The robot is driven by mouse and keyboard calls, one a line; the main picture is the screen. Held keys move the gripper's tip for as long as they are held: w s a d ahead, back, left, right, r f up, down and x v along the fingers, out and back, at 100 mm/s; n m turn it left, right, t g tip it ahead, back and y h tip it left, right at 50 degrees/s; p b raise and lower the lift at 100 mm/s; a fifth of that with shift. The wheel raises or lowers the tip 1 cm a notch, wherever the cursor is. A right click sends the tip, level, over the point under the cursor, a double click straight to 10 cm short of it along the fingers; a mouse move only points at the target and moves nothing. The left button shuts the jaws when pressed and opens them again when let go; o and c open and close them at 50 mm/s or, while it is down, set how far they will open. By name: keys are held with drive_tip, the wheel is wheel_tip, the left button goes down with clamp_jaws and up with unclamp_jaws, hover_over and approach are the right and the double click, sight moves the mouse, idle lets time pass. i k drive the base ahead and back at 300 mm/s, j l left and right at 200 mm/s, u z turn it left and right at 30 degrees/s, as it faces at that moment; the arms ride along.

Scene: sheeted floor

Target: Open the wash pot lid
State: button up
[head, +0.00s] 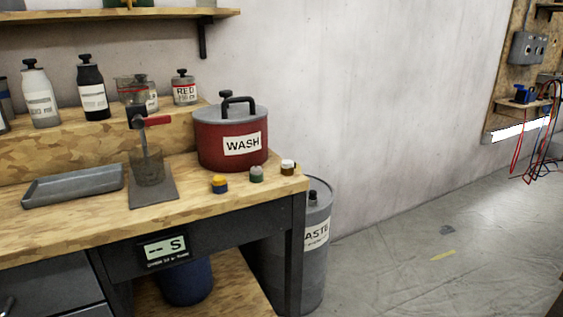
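The wash pot (217,148) is a red round pot with a white "WASH" label. It stands upright near the right end of the wooden bench. Its grey lid (255,116) lies on top and looks closed, with a dark arched handle (239,99) and a dark knob (225,95) near the handle. My gripper is not in view.
Three small jars (256,174) stand in front of the pot. A glass beaker under a red-handled stand (148,167) and a grey tray (72,186) are to the left. Bottles (92,95) line the raised shelf. A waste bin (316,255) stands beside the bench; floor at right is mostly clear.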

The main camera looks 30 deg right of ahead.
sight(238, 111)
drive_tip(key=i+l, duration=0.15)
drive_tip(key=l, duration=0.15)
drive_tip(key=i+l, duration=0.15)
drive_tip(key=l, duration=0.2)
drive_tip(key=i+l, duration=0.15)
drive_tip(key=l, duration=0.15)
drive_tip(key=i+l, duration=0.2)
drive_tip(key=l, duration=0.1)
